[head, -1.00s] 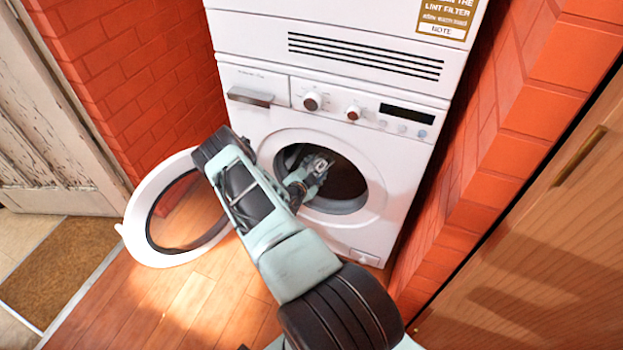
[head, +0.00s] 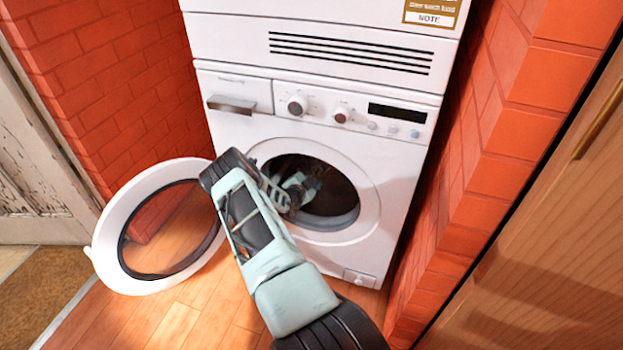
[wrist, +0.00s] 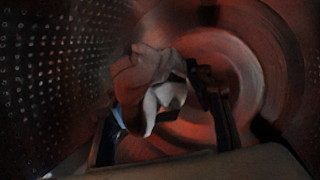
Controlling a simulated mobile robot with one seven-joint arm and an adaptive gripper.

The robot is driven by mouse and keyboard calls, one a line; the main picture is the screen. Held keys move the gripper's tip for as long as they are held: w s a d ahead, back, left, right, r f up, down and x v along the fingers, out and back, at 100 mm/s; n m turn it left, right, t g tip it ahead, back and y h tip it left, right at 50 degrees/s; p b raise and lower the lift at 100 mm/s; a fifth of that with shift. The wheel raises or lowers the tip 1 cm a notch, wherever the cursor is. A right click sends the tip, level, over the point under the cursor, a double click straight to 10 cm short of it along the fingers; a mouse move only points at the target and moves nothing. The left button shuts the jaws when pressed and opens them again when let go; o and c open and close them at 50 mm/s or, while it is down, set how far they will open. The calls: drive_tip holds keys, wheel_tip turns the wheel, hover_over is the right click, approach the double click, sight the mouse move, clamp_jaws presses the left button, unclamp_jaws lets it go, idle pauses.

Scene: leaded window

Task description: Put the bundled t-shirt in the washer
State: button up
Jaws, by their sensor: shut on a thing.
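The washer (head: 232,128) is white with a round open mouth. Its door (head: 105,245) hangs wide open to the left. My gripper (wrist: 172,100) is inside the drum (wrist: 60,75), shut on the bundled t-shirt (wrist: 160,68). The t-shirt looks pale and brownish in the dim wrist view, bunched between the fingers. It is held up inside the drum, with the drum's back wall behind it. In the head view my arm passes through the washer's mouth, and the t-shirt cannot be made out there.
The drum's perforated wall curves close on the left of the wrist view. A brick wall (head: 485,200) stands close right of the washer, with a wooden cabinet (head: 560,220) nearer. Wooden floor (head: 170,325) lies in front. A dryer-like unit (head: 235,35) sits above.

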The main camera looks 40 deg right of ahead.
drive_tip(key=o, duration=1.4)
drive_tip(key=shift+c, duration=0.2)
drive_tip(key=v, duration=1.2)
